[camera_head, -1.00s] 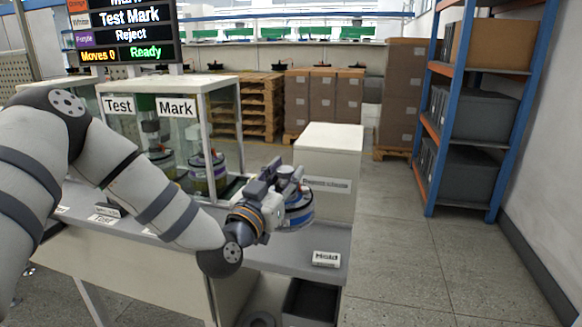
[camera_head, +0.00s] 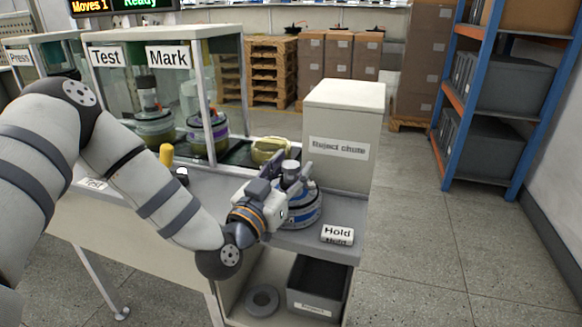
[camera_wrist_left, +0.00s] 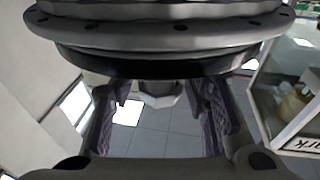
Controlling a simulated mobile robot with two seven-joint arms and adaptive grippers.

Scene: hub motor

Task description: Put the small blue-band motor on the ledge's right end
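The blue-band motor (camera_head: 308,208) stands upright at the right part of the grey ledge (camera_head: 290,240), left of the Hold label (camera_head: 337,235) and in front of the reject chute. My left gripper (camera_head: 285,179) is at its top, with its fingers around the motor's upper post. In the left wrist view, the fingers (camera_wrist_left: 160,112) are spread on either side of the post (camera_wrist_left: 159,93), with gaps showing on both sides. The motor's wide disc (camera_wrist_left: 165,38) fills the top of that view. The gripper hides part of the motor. My right gripper is not in view.
The pale reject chute (camera_head: 342,125) rises behind the motor. A glass Test/Mark booth (camera_head: 165,32) with other motors stands at the left. A yellow-green part (camera_head: 270,149) lies behind the gripper. A dark bin (camera_head: 318,287) is under the ledge. Floor at the right is clear.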

